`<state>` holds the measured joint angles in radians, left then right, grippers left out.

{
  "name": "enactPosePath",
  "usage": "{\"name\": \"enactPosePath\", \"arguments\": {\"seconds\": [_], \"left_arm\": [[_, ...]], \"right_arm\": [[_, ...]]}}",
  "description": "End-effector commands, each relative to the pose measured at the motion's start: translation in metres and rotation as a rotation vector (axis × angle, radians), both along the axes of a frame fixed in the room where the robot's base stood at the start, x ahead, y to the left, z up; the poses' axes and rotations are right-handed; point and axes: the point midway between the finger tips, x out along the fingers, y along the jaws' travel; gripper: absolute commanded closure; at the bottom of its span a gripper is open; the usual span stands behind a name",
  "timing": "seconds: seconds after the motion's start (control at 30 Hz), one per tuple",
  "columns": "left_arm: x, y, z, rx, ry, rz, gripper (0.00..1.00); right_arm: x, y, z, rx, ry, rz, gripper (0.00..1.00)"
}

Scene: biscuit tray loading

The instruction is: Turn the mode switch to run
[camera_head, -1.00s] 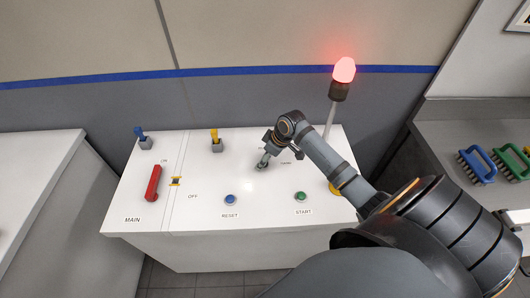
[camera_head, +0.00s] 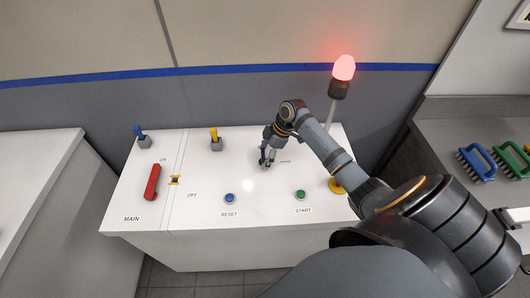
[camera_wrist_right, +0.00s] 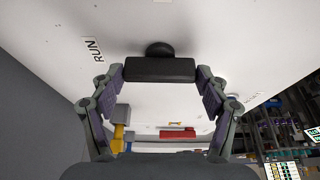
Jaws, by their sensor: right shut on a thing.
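The mode switch (camera_wrist_right: 160,70) is a black bar handle on a round black base, seen in the right wrist view. My right gripper (camera_head: 266,161) is shut on this handle, with one finger at each end of the bar. In the head view the gripper reaches down to the white console top and mostly hides the switch. The RUN label (camera_wrist_right: 92,50) is at the upper left in the wrist view, apart from the bar. My left gripper is not in view.
The white console (camera_head: 200,180) also carries a red MAIN handle (camera_head: 152,182), a blue RESET button (camera_head: 230,198), a green START button (camera_head: 300,194), and blue (camera_head: 139,133) and yellow (camera_head: 215,136) levers at the back. A red lamp (camera_head: 344,68) glows behind. Brushes (camera_head: 476,164) lie at right.

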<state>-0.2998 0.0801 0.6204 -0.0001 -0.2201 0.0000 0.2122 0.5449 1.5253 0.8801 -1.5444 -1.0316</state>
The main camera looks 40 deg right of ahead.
Motion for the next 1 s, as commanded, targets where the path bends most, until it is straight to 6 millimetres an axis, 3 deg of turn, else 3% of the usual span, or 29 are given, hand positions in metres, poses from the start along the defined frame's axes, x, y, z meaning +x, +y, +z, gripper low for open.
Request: {"name": "enactPosePath", "arguments": {"seconds": [0.33,0.37,0.53,0.87,1.0], "left_arm": [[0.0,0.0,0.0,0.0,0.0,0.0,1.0],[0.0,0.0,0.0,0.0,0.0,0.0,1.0],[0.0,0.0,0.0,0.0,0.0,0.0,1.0],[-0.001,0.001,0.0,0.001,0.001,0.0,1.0],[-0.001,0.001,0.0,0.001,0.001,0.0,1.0]], "right_arm": [[-0.001,0.0,-0.001,0.001,0.003,0.006,0.56],[-0.001,0.0,-0.001,0.001,0.003,0.006,0.23],[-0.001,0.0,-0.001,0.0,0.003,0.004,0.02],[0.0,0.0,0.0,0.0,0.001,0.004,0.02],[-0.002,-0.006,0.013,-0.003,-0.002,0.003,0.02]]}}
